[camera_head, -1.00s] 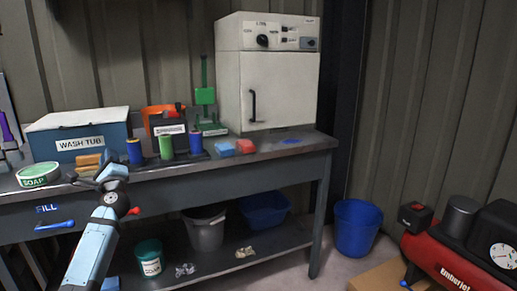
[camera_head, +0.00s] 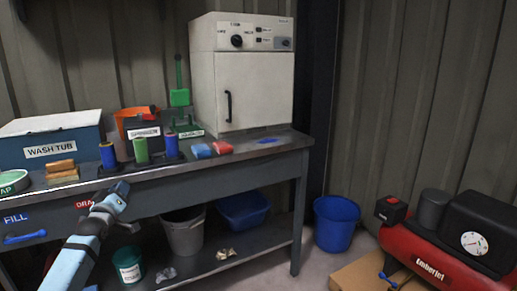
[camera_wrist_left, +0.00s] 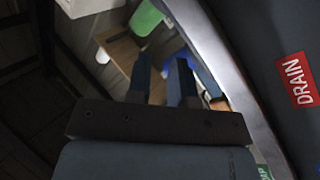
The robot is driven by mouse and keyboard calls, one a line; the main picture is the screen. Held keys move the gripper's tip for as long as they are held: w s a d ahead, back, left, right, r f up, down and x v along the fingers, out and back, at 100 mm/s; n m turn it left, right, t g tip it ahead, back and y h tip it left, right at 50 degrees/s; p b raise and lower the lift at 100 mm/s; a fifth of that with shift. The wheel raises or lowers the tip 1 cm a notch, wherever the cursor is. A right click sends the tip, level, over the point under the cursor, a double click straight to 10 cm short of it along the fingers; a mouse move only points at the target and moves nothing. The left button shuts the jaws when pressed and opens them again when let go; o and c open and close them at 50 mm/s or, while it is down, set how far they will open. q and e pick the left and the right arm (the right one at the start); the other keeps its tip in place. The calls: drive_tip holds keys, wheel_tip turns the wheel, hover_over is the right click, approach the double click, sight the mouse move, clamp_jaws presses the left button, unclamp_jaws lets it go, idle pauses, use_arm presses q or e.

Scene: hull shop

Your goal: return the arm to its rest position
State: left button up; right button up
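My left arm (camera_head: 82,245) comes in from the lower left in the head view. Its gripper (camera_head: 117,190) is in front of the bench's front face, just right of the red drain label (camera_head: 98,194). In the left wrist view the two dark fingers (camera_wrist_left: 162,72) stand apart with nothing between them, so the gripper is open and empty. The drain label (camera_wrist_left: 297,79) is at the right there. My right gripper is in neither view.
The bench (camera_head: 220,168) holds a wash tub (camera_head: 52,140), spools, blocks and a white oven (camera_head: 243,75). Buckets stand on its lower shelf (camera_head: 240,245). A blue bucket (camera_head: 336,222) and a red compressor (camera_head: 430,262) are on the right.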

use_arm(q)
drive_tip(key=s+d+f+m+g+h+b, duration=0.1)
drive_tip(key=s+d+f+m+g+h, duration=0.1)
drive_tip(key=s+d+f+m, duration=0.6)
drive_tip(key=s+d+f+m+g+h+b, duration=0.1)
drive_tip(key=s+d+f+h, duration=0.15)
drive_tip(key=s+d, duration=0.75)
drive_tip(key=s+d+f+m+h+b, duration=0.1)
drive_tip(key=s+d+f+h, duration=0.15)
drive_tip(key=s+d, duration=0.7)
drive_tip(key=s+d+r+n+h, duration=0.1)
drive_tip(key=s+d+r, duration=0.1)
drive_tip(key=s, duration=0.6)
drive_tip(key=s+d+r+h, duration=0.1)
drive_tip(key=s+r, duration=0.1)
drive_tip(key=s, duration=0.7)
drive_tip(key=s+a+r+g+y+p, duration=0.4)
drive_tip(key=a+r+g+y+p, duration=0.2)
drive_tip(key=p, duration=3.1)
drive_tip(key=shift+s+a+r+n+g, duration=0.25)
drive_tip(key=shift+a+r+n+g, duration=0.05)
drive_tip(key=shift+a+r, duration=0.6)
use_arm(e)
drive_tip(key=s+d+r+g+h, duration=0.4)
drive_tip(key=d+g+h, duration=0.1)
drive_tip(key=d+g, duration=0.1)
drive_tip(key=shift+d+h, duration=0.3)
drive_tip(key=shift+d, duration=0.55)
